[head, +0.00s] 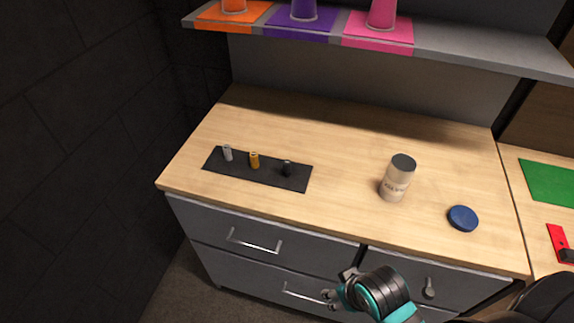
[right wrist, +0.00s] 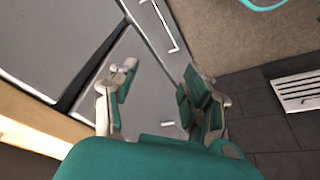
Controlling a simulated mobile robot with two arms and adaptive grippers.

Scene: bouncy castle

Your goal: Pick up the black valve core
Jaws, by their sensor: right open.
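The black valve core (head: 287,169) stands upright at the right end of a dark mat (head: 225,168) on the wooden counter. My right gripper (head: 336,297) is low in front of the drawers, below the counter's front edge and well away from the black core. In the right wrist view its fingers (right wrist: 158,104) are spread with nothing between them. My left gripper is not in view.
A jar with a dark lid (head: 396,178) and a blue disc (head: 463,218) stand on the counter to the right of the mat. A shelf (head: 455,52) with orange, purple and pink items hangs above. Drawer handles (head: 254,243) stick out below. The counter between mat and jar is clear.

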